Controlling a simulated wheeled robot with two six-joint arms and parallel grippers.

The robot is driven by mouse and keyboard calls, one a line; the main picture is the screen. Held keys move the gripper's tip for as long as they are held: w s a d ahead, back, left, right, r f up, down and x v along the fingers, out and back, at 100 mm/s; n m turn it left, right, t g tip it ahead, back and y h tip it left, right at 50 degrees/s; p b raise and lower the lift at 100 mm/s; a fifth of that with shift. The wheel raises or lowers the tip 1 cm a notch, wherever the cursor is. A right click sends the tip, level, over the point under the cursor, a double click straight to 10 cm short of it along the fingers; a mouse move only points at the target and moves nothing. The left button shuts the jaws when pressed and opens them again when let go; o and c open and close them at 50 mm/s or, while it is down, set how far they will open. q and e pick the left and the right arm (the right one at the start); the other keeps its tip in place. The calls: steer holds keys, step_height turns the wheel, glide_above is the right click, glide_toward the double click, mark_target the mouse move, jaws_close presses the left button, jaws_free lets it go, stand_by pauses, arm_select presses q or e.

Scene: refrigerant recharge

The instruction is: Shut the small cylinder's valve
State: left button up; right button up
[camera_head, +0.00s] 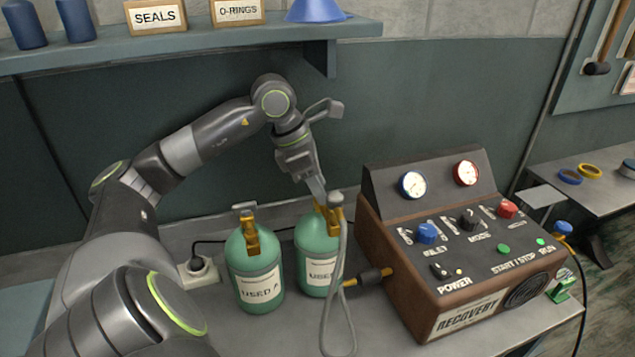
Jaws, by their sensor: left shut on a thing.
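Two small green cylinders stand side by side on the bench. The left cylinder (256,268) has a label reading "USED A", a brass valve and a grey handle on top. The right cylinder (313,246) has a label that starts "USED"; a grey hose (345,262) hides the rest. My left gripper (321,196) reaches down to the top of the right cylinder and is shut at its brass valve (322,217), by a grey fitting where the hose starts. The fingers and fitting overlap, so the exact grip is hard to see. My right gripper is out of view.
A brown recovery machine (450,265) with gauges, knobs and buttons stands close right of the cylinders. A brass fitting (368,277) sticks out of its left side. A socket (199,271) with a black cable is left of the cylinders. A shelf (200,42) hangs above.

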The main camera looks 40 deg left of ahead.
arm_select(q)
steer(key=shift+f+m+h+b, duration=0.1)
steer(key=shift+m+h+b, duration=0.2)
steer(key=shift+m+b, duration=0.5)
steer(key=shift+w+m+g+h+b, duration=0.15)
steer(key=shift+m+g+h+b, duration=0.15)
steer(key=shift+m+g+b, duration=0.65)
steer(key=shift+m, duration=1.25)
steer(key=shift+r+m+p, duration=0.25)
steer(key=shift+m+p, duration=0.15)
steer(key=shift+p, duration=0.05)
steer(key=m+g+p, duration=0.1)
steer(key=m+p, duration=0.2)
steer(key=p, duration=0.7)
steer(key=m+g+p, duration=0.2)
steer(key=m+p, duration=0.2)
steer(key=p, duration=0.7)
steer(key=shift+w+r+m, duration=0.1)
steer(key=shift+w+m, duration=0.1)
steer(key=shift+m, duration=0.1)
steer(key=shift+f+m+g+p, duration=0.25)
steer(key=shift+m+p, duration=0.25)
steer(key=shift+p, duration=0.75)
